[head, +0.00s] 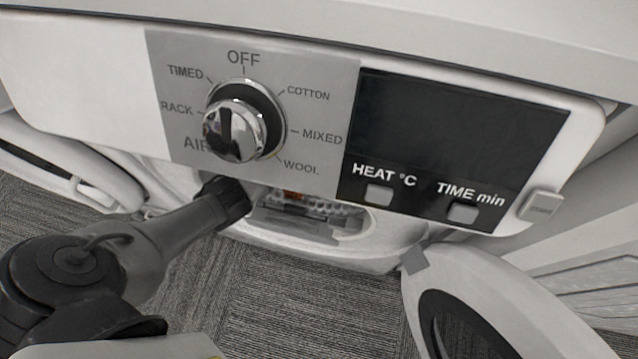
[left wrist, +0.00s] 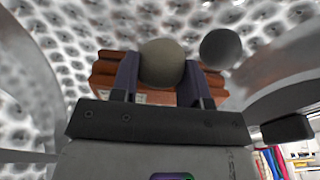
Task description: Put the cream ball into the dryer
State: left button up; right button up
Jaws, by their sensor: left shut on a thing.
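The dryer (head: 100,70) fills the head view, with its round door (head: 500,310) swung open to the right. My left arm reaches through the opening below the control panel, and its fingers are hidden there. In the left wrist view my left gripper (left wrist: 159,68) is inside the dimpled metal drum (left wrist: 60,35). Its two dark fingers are shut on the cream ball (left wrist: 161,62), which sits between them. My right gripper is not in view.
A grey ball (left wrist: 221,48) is just right of the held ball. A reddish-brown layered object (left wrist: 106,67) lies behind the fingers. The knob (head: 236,132) juts out above my left arm. Grey carpet (head: 210,300) lies below.

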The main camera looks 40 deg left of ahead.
pick_arm(q)
jog(key=shift+w+a+f+b, duration=0.25)
jog(key=shift+f+b, duration=0.1)
jog(key=shift+f, duration=0.3)
jog(key=shift+f+b, duration=0.55)
jog(key=shift+f, duration=0.5)
jog(key=shift+f, duration=0.2)
jog(key=o, duration=1.1)
jog(key=shift+c, duration=0.2)
jog(key=shift+r, duration=0.15)
